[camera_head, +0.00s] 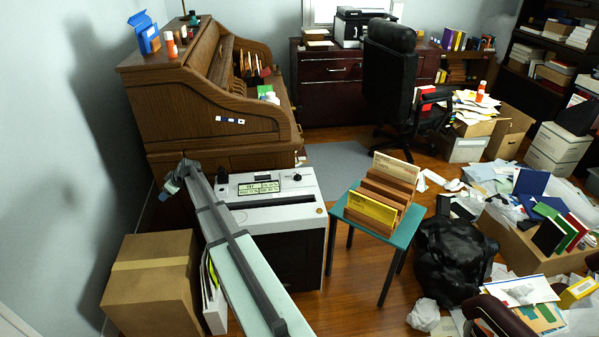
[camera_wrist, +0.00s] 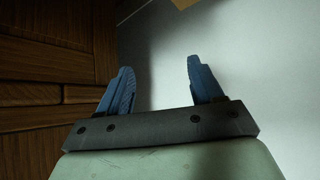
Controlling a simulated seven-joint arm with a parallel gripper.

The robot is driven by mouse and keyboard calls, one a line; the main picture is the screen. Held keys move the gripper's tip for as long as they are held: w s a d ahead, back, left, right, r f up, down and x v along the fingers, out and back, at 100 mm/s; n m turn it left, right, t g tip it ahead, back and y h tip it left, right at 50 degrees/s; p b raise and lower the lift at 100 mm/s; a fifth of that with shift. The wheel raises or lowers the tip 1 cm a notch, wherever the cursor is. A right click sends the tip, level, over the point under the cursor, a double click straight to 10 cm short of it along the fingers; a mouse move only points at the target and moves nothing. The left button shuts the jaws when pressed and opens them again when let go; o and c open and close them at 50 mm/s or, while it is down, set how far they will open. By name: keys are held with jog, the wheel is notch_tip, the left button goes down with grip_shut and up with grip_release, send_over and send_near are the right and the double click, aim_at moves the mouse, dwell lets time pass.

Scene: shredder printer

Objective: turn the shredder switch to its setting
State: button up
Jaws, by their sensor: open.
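The shredder (camera_head: 311,215) has a white top and dark body and stands in front of the roll-top desk. A small dark knob (camera_head: 297,177), which looks like the switch, is on the back right of its top. Its setting is too small to read. A label panel (camera_head: 258,187) with unreadable text lies left of the knob. My gripper (camera_head: 171,184) is left of the shredder, near the desk's side, well apart from the knob. In the wrist view my gripper (camera_wrist: 160,64) is open, with nothing between its blue fingers. My arm crosses in front of the shredder's left part.
A cardboard box (camera_head: 152,285) stands left of my arm. The wooden desk (camera_head: 215,140) rises behind the shredder, and a wall is at left. A teal table (camera_head: 357,222) with a wooden file rack (camera_head: 385,192) stands at right. A black bag (camera_head: 450,260) and paper clutter lie farther right.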

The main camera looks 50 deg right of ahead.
jog(key=s+d+r+n+g, duration=0.1)
jog(key=s+d, duration=0.1)
jog(key=d, duration=0.6)
jog(key=s+d+r+n, duration=0.1)
jog(key=s+d, duration=0.1)
jog(key=d, duration=0.5)
jog(key=n+g+y, duration=0.1)
jog(key=n+g, duration=0.3)
send_near(298, 174)
jog(key=x, duration=0.8)
jog(key=shift+w+d, duration=0.1)
jog(key=shift+w, duration=0.05)
jog(key=c, duration=1.1)
